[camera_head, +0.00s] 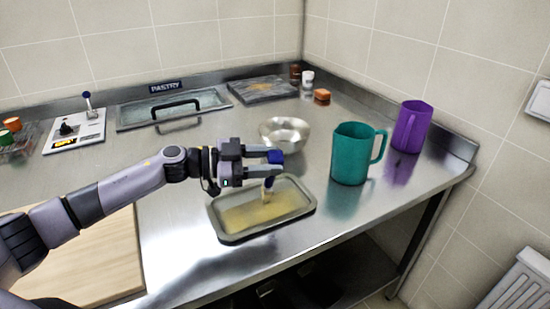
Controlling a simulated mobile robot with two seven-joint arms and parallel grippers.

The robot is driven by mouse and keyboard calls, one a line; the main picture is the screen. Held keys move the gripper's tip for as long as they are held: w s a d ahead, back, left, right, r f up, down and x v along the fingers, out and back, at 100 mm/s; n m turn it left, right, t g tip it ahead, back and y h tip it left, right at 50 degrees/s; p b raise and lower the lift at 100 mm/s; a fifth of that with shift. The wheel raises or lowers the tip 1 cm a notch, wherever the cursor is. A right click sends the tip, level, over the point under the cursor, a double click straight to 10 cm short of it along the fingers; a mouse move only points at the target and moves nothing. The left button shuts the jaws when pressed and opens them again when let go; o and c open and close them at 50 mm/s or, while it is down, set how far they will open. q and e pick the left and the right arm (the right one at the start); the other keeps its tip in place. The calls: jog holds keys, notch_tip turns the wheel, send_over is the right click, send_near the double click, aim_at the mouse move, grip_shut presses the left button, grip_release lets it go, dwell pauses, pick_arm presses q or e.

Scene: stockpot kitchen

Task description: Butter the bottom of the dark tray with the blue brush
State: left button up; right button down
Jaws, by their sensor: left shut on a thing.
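The dark tray (225,232) lies on the steel counter near its front edge. Its bottom shows a yellowish layer over most of the visible area. My left gripper (268,158) is shut on the blue brush (274,157) above the tray's back part. The gripper hides part of the handle. My right gripper is not in view.
A steel bowl (286,134) stands behind the tray. A teal pitcher (350,155) and a purple pitcher (410,127) stand to the right. A wooden board (95,260) lies front left. A dark slab (262,90) and small jars stand at the back.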

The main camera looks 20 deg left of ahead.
pick_arm(q)
jog(key=shift+s+d+f+v, duration=0.45)
jog(key=shift+s+f+v, duration=0.25)
jog(key=shift+v, duration=5.4)
jog(key=w+d, duration=1.3)
jog(key=w, duration=0.2)
jog(key=shift+w+d, duration=0.3)
jog(key=shift+w, duration=0.05)
jog(key=shift+r, duration=0.1)
notch_tip(320, 180, up, 6)
jog(key=shift+r, duration=0.1)
jog(key=shift+r, duration=1.45)
